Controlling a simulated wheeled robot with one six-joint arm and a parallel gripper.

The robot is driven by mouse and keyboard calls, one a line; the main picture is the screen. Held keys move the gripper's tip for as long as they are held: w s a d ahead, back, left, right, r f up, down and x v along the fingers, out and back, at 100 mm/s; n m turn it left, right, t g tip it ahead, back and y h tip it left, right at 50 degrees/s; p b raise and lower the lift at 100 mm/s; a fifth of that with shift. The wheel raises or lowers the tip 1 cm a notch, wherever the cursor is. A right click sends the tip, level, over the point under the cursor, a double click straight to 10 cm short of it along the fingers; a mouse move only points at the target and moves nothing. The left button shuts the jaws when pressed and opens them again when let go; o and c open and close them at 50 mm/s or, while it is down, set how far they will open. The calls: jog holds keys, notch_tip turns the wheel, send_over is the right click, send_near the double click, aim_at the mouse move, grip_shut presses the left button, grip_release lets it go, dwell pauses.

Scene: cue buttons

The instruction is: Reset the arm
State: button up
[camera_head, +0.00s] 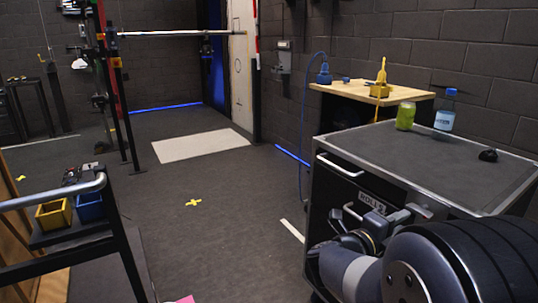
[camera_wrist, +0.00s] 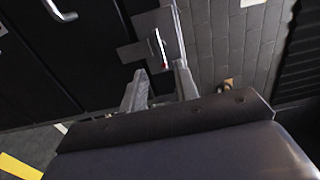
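My gripper (camera_head: 385,216) is low at the right in the head view, in front of the dark cabinet (camera_head: 440,160) with a metal-edged top. My arm bends in from the lower right corner. In the wrist view my gripper (camera_wrist: 160,70) shows two grey fingers spread apart, with nothing held between them. I cannot tell whether the fingers touch anything.
A green can (camera_head: 405,116), a bottle (camera_head: 445,112) and a small black object (camera_head: 488,155) stand on the cabinet. A wooden table (camera_head: 372,92) is behind it. A cart with yellow (camera_head: 53,216) and blue (camera_head: 89,207) bins is at left. The middle floor is clear.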

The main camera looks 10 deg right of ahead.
aim_at(417, 213)
jog(key=b+x, duration=0.1)
jog(key=x, duration=0.7)
jog(key=shift+w+d, duration=0.15)
jog(key=shift+d, duration=0.15)
jog(key=shift+a, duration=0.15)
